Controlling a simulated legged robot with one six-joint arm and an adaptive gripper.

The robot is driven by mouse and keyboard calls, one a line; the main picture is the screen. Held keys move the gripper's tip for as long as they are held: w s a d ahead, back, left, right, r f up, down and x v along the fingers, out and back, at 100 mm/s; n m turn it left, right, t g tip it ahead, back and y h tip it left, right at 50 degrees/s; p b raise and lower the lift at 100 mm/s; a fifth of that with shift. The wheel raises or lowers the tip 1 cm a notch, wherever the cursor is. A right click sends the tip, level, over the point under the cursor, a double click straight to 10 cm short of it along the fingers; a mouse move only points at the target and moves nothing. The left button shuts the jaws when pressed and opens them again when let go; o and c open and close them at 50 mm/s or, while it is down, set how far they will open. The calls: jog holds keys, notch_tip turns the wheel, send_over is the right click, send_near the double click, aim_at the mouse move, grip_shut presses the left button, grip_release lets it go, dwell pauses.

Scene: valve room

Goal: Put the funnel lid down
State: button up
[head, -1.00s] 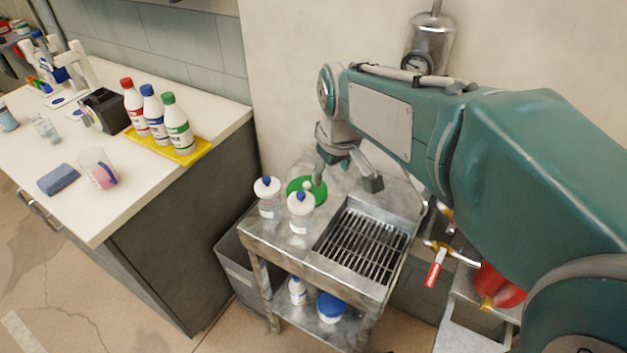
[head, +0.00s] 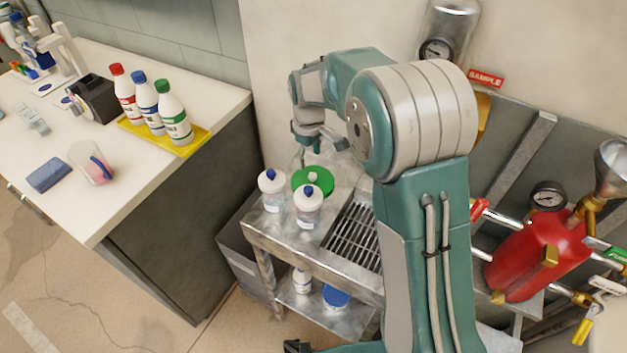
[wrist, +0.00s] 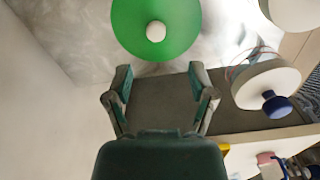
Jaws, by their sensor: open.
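The metal funnel (head: 611,168) stands uncovered at the far right above a red vessel (head: 535,258).
Two bottles (head: 272,194) (head: 307,209) stand close in front of the lid. A grate (head: 352,235) fills the cart's right side. A white counter (head: 100,205) with bottles on a yellow tray (head: 190,140) is at left. Pipes and valves crowd the right.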

aim_at(312, 174)
jog(key=shift+f, duration=0.9)
jog(key=f, duration=0.5)
jog(key=shift+d+f, duration=0.15)
jog(key=shift+d, duration=0.15)
grip_shut()
